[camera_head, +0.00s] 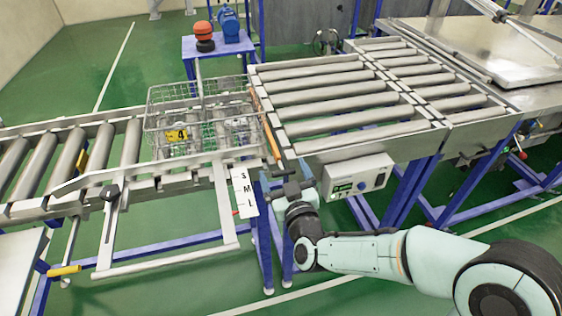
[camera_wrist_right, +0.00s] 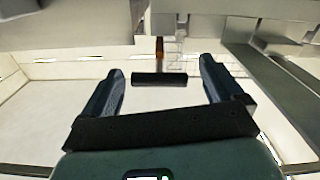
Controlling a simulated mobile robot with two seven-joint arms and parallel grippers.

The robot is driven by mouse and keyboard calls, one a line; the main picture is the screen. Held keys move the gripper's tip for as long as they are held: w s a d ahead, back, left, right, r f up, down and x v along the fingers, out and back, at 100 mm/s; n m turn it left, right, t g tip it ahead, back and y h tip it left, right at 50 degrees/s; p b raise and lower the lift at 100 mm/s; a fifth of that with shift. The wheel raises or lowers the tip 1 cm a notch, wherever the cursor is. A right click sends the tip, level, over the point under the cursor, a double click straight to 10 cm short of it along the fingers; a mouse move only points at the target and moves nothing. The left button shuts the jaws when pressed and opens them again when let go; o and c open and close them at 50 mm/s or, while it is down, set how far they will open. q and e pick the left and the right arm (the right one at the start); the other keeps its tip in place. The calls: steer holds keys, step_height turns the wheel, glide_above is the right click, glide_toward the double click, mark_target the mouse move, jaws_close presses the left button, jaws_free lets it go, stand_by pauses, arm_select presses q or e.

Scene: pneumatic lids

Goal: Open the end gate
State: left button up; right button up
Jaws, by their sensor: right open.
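The end gate (camera_head: 264,122) looks like the narrow orange-edged bar between the wire basket and the wide roller conveyor. It seems to stand across the line at the end of the basket's section. My right gripper (camera_head: 290,181) is just below the near end of this bar, in front of the conveyor frame. In the right wrist view my right gripper (camera_wrist_right: 161,68) is open, its two dark fingers spread. A short black bar (camera_wrist_right: 160,79), perhaps the gate's handle, shows between the fingers with gaps on both sides; I cannot tell its depth. My left gripper is out of view.
The wire basket (camera_head: 208,125) with a yellow tag 4 (camera_head: 177,135) sits on the left rollers. A control box (camera_head: 357,180) hangs right of my gripper. A white S-M-L scale plate (camera_head: 245,193) hangs at left. Open green floor lies in front.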

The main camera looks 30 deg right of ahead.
steer(key=shift+x, duration=1.65)
